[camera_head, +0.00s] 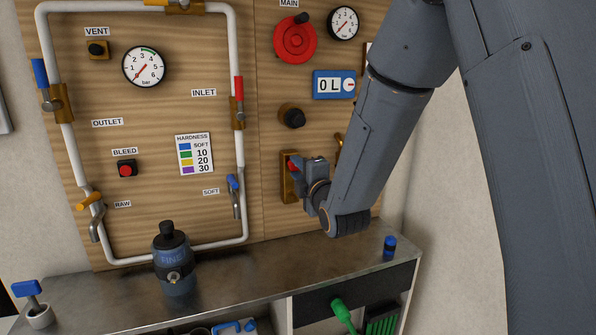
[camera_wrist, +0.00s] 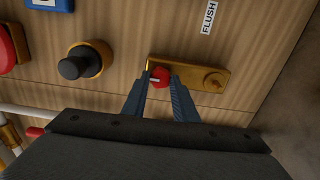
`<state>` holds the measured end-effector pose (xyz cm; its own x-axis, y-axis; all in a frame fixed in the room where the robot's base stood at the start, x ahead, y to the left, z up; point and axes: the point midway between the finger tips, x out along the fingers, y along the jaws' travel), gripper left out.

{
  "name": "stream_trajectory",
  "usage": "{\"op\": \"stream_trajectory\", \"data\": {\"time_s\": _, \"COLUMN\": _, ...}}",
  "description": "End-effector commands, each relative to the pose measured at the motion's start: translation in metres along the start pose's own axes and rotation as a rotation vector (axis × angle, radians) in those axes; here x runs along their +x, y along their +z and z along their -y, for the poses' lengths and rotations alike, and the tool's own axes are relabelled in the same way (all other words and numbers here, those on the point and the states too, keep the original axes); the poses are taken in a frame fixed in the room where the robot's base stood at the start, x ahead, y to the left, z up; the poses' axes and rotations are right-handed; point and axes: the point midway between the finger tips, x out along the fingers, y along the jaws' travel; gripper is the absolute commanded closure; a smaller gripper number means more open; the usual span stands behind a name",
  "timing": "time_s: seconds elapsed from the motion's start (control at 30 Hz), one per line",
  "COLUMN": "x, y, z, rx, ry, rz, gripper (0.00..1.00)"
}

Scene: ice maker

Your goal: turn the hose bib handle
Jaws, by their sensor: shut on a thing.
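The hose bib handle (camera_wrist: 160,77) is a small red knob on a brass plate (camera_wrist: 200,72) fixed to the wooden panel. In the wrist view it sits between the tips of my gripper (camera_wrist: 160,84), which is shut on it. In the head view my gripper (camera_head: 298,167) reaches the brass plate (camera_head: 287,180) at the panel's lower right, and only a bit of red shows there. The gripper hides most of the handle and part of the plate in that view.
A black knob on a brass base (camera_wrist: 84,62) is left of the gripper in the wrist view. A blue meter (camera_head: 335,85) and a red wheel (camera_head: 295,40) are higher on the panel. A metal counter (camera_head: 330,262) lies below, with a small blue-capped item (camera_head: 389,248).

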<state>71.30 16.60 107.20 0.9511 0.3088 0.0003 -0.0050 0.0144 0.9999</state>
Motion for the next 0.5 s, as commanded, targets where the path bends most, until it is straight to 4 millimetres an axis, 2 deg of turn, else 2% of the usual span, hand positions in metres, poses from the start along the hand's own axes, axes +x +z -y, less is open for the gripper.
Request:
{"op": "stream_trajectory", "data": {"time_s": 0.23, "x": -0.0002, "y": -0.0004, "z": 0.0003, "rx": -0.001, "ry": -0.001, "rz": -0.001, "gripper": 0.96}}
{"op": "stream_trajectory", "data": {"time_s": 0.27, "x": -0.0002, "y": -0.0004, "z": 0.0003, "rx": -0.001, "ry": -0.001, "rz": -0.001, "gripper": 0.71}}
{"op": "stream_trajectory", "data": {"time_s": 0.3, "x": -0.0002, "y": -0.0004, "z": 0.0004, "rx": -0.001, "ry": -0.001, "rz": -0.001, "gripper": 0.64}}
{"op": "stream_trajectory", "data": {"time_s": 0.37, "x": -0.0002, "y": -0.0003, "z": 0.0004, "rx": -0.001, "ry": -0.001, "rz": -0.001, "gripper": 0.55}}
{"op": "stream_trajectory", "data": {"time_s": 0.5, "x": -0.0001, "y": 0.0, "z": 0.0003, "rx": 0.0, "ry": -0.001, "rz": 0.0, "gripper": 0.55}}
